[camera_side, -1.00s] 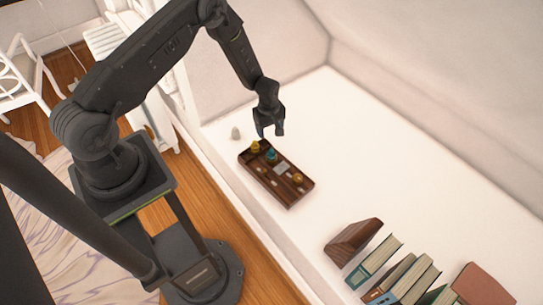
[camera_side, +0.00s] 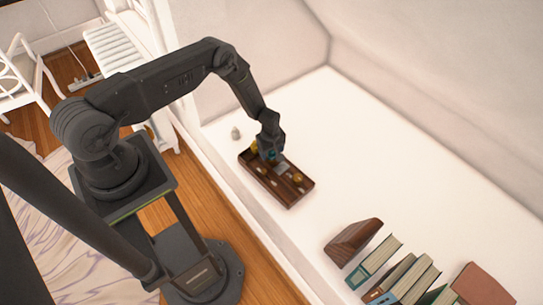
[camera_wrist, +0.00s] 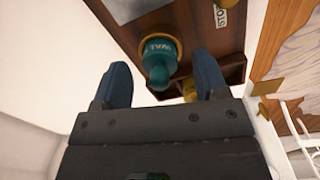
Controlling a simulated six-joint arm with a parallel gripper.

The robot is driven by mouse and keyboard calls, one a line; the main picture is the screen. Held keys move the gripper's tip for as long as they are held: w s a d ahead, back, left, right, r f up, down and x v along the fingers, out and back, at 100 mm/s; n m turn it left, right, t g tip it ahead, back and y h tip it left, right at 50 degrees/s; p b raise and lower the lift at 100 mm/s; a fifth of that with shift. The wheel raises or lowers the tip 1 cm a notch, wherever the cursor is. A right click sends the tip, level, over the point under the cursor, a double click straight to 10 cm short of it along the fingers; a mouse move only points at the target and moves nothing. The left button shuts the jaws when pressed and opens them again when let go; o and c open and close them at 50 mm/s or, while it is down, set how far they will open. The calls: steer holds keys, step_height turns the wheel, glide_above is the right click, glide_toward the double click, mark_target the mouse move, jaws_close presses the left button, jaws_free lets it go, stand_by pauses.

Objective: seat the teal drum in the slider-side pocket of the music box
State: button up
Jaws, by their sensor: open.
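The dark brown music box (camera_side: 292,200) lies on the white surface in the side view. The teal drum (camera_wrist: 158,58) stands on the box in the wrist view, with a gold ring around its base and pale lettering on it. The teal drum also shows as a small patch under my gripper in the side view (camera_side: 271,155). My gripper (camera_wrist: 162,80) is open, its fingers on either side of the drum's knob, with visible gaps. A yellow drum (camera_side: 254,147) stands at the box's upper left end. I cannot tell which pocket is the slider-side one.
A second yellow piece (camera_side: 297,178) and several small pale parts are on the box. A small grey object (camera_side: 235,133) stands to its upper left. A wooden wedge (camera_side: 354,241) and several books (camera_side: 405,275) are at lower right. The white surface right of the box is clear.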

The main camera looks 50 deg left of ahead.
steer(key=c, duration=1.1)
steer(key=shift+o, duration=0.2)
